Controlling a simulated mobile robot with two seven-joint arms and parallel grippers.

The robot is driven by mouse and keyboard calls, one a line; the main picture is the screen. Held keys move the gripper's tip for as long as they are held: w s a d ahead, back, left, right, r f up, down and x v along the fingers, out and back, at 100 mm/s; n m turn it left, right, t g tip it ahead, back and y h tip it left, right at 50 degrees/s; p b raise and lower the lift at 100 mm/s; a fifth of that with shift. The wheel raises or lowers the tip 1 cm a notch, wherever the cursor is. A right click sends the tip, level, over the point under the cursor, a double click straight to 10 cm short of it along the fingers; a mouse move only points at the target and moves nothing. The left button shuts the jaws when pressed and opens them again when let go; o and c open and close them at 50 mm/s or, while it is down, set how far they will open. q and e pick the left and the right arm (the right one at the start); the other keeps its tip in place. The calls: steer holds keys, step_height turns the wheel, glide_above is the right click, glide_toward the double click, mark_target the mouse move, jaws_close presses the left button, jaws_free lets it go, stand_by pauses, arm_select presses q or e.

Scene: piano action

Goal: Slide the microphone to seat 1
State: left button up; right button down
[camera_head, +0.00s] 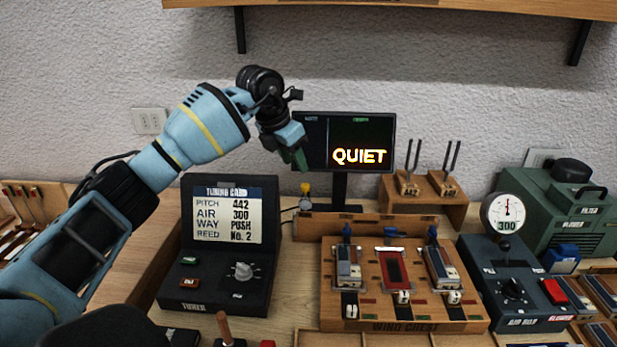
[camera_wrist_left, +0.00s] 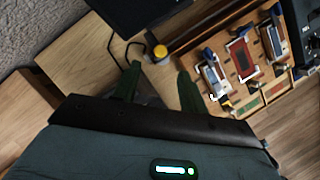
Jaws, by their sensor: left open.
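The microphone (camera_head: 306,189) is a small upright piece with a yellow top. It stands at the left end of a wooden rail (camera_head: 312,227) behind the wind chest (camera_head: 400,327). In the left wrist view the yellow top (camera_wrist_left: 160,51) lies just beyond the fingertips. My left gripper (camera_head: 297,158) is open and empty, raised above the microphone and apart from it; its two green fingers (camera_wrist_left: 160,85) show in the wrist view. The chest holds several reed pieces in three places; I cannot read seat numbers. My right gripper is out of view.
A monitor (camera_head: 376,135) reading QUIET stands behind the microphone. The black tuner box (camera_head: 218,285) is to the left. Tuning forks on a wooden stand (camera_head: 427,222) and the dark air box (camera_head: 517,299) are to the right. A cable lies near the microphone.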

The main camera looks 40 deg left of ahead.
mark_target(305, 185)
arm_select(q)
steer(key=x, duration=0.8)
steer(key=shift+r, duration=0.1)
jaws_close()
